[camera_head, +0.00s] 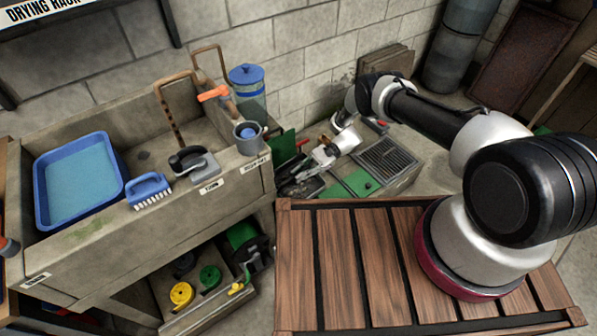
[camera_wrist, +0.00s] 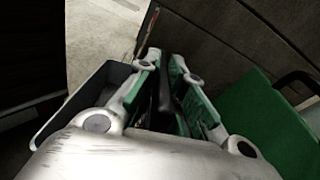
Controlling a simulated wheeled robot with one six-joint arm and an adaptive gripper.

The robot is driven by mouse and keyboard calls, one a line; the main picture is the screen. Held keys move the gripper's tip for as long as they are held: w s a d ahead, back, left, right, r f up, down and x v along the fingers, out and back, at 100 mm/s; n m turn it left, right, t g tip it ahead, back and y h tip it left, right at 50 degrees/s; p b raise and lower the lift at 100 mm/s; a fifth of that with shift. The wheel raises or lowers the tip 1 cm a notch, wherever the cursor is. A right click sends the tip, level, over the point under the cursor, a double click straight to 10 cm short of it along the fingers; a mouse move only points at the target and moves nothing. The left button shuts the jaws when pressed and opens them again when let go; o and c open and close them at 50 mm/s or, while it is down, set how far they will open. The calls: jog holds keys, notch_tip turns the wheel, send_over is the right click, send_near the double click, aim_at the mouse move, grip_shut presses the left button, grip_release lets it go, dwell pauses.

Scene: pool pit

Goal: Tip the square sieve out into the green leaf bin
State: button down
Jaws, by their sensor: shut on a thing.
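My gripper (camera_wrist: 168,75) is shut on a dark handle (camera_wrist: 166,100) between its green-padded fingers in the wrist view. A grey, straight-walled box shape (camera_wrist: 62,108), probably the square sieve, shows beside and beyond the fingers at the left; its inside is mostly hidden. In the head view my gripper (camera_head: 298,175) is beyond the wooden slatted deck, with a dark shape (camera_head: 306,188) under it. A green surface with a dark handle (camera_wrist: 262,118) lies at the right in the wrist view, possibly the leaf bin. A green panel (camera_head: 284,145) stands behind my gripper in the head view.
A blue-lidded canister (camera_head: 248,90) stands behind. A ledge with a grate (camera_head: 384,158) and green plate (camera_head: 362,182) is right of my gripper.

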aim_at(298, 195)
jog(key=shift+s+a+f+n+t+h, duration=0.1)
jog(key=shift+s+f+n+t+h, duration=0.2)
jog(key=shift+s+n+t+h, duration=0.4)
jog(key=f+n+t, duration=0.1)
jog(key=s+f+n+t+h, duration=0.1)
jog(key=t, duration=0.1)
jog(key=shift+s+a, duration=0.15)
jog(key=shift+s, duration=0.15)
jog(key=f+n+t, duration=0.1)
jog(key=s+n+t+h, duration=0.1)
jog(key=shift+f+t, duration=0.35)
jog(key=shift+t, duration=0.05)
jog(key=shift+s+a+f+n+t+h, duration=0.1)
jog(key=shift+s+f+n+t+h, duration=0.15)
jog(key=shift+f+n+t+h, duration=0.35)
jog(key=shift+s+f+n+t, duration=0.15)
jog(key=shift+f+n+t, duration=0.25)
jog(key=shift+t, duration=0.7)
jog(key=shift+f+n+t, duration=0.35)
jog(key=shift+f+t, duration=0.05)
jog(key=shift+t, duration=0.35)
jog(key=shift+f+n+t, duration=0.35)
jog(key=shift+f+t, duration=0.05)
jog(key=shift+t, duration=0.35)
